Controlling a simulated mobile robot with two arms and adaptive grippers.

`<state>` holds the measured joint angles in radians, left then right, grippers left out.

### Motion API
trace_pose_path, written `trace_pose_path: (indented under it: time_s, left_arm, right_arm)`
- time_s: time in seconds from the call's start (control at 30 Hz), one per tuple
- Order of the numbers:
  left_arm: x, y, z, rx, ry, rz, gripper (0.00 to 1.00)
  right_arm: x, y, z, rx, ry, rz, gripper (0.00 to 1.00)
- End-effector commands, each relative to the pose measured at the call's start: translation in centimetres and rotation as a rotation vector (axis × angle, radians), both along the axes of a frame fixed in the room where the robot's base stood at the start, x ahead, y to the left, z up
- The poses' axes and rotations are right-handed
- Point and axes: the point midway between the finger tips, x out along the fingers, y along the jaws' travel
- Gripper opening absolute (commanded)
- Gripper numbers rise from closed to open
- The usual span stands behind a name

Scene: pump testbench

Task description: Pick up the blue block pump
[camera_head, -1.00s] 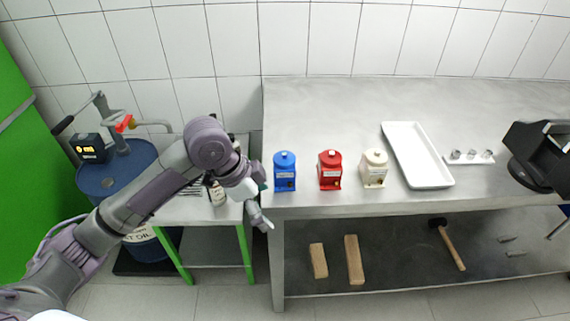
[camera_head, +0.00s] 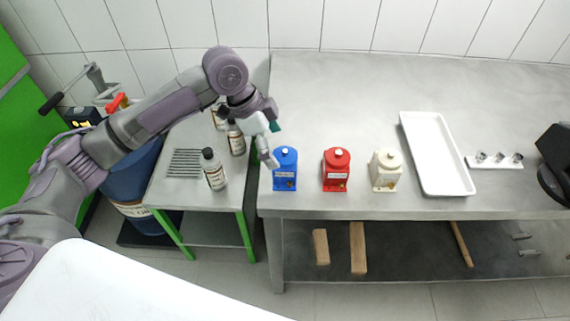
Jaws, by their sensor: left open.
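The blue block pump (camera_head: 285,172) stands upright on the grey metal bench near its left front corner, with a small light knob on top and a label on its front. My left gripper (camera_head: 272,146) is just up and to the left of the blue pump, pointing down. Its fingers are open and nothing shows between them. One fingertip is close to the pump's upper left side; I cannot tell whether it touches. My right gripper is not in view.
A red pump (camera_head: 337,171) and a cream pump (camera_head: 385,171) stand to the right on the bench (camera_head: 330,85). Beyond them is an empty white tray (camera_head: 437,152). Bottles (camera_head: 214,170) stand on the green-legged side table (camera_head: 190,198). A blue drum (camera_head: 130,185) is at left.

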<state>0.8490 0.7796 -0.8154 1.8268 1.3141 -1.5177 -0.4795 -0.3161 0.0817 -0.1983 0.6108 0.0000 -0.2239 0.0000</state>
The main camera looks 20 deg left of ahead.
Motion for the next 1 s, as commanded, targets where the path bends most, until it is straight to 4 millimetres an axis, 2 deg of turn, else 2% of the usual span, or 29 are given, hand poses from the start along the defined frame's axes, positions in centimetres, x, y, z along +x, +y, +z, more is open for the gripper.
trace_pose_path:
  time_s: [0.13,0.27,0.37,0.5,0.6,0.83,1.0]
  left_arm:
    - [0.1,-0.5,-1.2,0.0,0.0,0.0,1.0]
    - [0.3,-0.8,-2.0,0.0,0.004,0.001,1.0]
    - [0.7,-1.2,-3.4,0.0,0.005,0.0,1.0]
    - [1.1,-1.8,-5.3,0.0,0.003,-0.001,1.0]
    - [1.2,-2.0,-6.1,0.0,0.0,-0.001,1.0]
    - [1.2,-2.1,-6.3,0.0,-0.001,-0.001,1.0]
    - [1.2,-2.0,-6.2,0.0,-0.001,-0.001,0.73]
  right_arm:
    - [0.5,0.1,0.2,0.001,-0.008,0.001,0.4]
    - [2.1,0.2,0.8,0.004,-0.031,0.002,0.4]
    - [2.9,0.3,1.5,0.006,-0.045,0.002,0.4]
    - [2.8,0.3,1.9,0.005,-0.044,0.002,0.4]
    - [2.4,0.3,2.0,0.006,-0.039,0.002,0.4]
    - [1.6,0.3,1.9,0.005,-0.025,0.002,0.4]
    - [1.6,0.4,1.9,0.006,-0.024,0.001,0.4]
